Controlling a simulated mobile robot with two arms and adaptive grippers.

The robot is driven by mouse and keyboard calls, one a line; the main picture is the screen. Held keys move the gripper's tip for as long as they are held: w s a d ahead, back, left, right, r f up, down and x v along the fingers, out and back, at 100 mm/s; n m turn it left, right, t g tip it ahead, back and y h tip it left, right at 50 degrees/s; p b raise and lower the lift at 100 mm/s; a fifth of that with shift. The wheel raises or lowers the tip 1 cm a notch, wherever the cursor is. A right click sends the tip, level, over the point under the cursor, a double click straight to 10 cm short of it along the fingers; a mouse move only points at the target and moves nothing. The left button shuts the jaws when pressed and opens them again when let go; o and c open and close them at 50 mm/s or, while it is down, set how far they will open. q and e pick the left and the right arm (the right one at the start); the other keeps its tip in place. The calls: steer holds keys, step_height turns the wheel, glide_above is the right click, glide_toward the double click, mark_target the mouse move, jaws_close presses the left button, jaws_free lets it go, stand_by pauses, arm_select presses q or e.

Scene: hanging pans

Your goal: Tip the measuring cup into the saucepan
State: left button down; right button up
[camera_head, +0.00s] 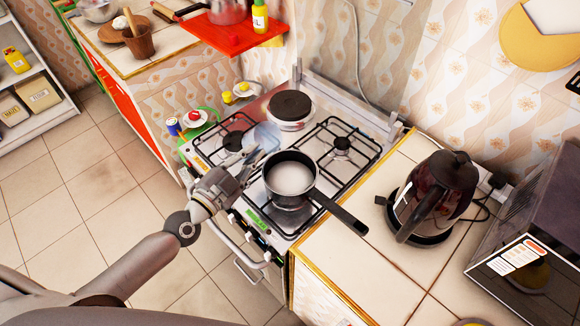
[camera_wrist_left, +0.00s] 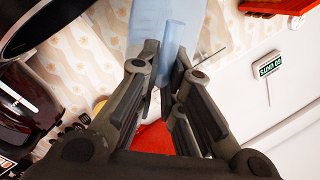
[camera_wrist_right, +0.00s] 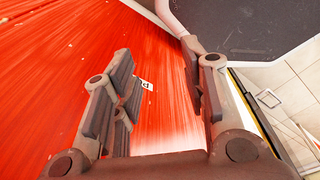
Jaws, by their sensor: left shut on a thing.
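The measuring cup (camera_head: 263,136) is translucent pale blue. My left gripper (camera_head: 252,163) is shut on it, and it also shows between the fingertips in the left wrist view (camera_wrist_left: 152,25). The cup is just behind and left of the saucepan, over the stove; its exact tilt and contents are unclear. The saucepan (camera_head: 291,178) is black with a pale interior.
The gas stove (camera_head: 345,170) has black grates and a round dark hotplate (camera_head: 290,106). A dark kettle (camera_head: 437,190) stands on the tiled counter to the right, near a microwave (camera_head: 535,240). A red board (camera_head: 215,30) holds a pot and a yellow bottle (camera_head: 260,17).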

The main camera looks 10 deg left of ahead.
arm_select(q)
steer(key=shift+w+a+f+n+b, duration=0.15)
steer(key=shift+a+f+n+b, duration=0.2)
steer(key=shift+n, duration=0.25)
steer(key=shift+w+a+f+n+b, duration=0.15)
steer(key=shift+a+n+b, duration=0.2)
steer(key=shift+a+n, duration=0.05)
steer(key=shift+w+a+f+n+b, duration=0.15)
steer(key=shift+a+n+b, duration=0.2)
steer(key=shift+n, duration=0.05)
steer(key=shift+a+f+n+b, duration=0.2)
steer(key=shift+f+n+b, duration=0.1)
steer(key=shift+f+b, duration=0.25)
steer(key=shift+w+a+f+n+b, duration=0.3)
steer(key=shift+a+f+n+b, duration=0.45)
steer(key=shift+b, duration=0.45)
steer(key=shift+w+a+f+n+b, duration=0.25)
steer(key=shift+a+f+n+b, duration=0.3)
steer(key=shift+n+b, duration=0.55)
steer(key=shift+w+a+f+n+b, duration=0.3)
steer(key=shift+a+f+n+b, duration=0.35)
steer(key=shift+b, duration=0.6)
steer(key=shift+a+r, duration=0.1)
steer(key=shift+r, duration=0.05)
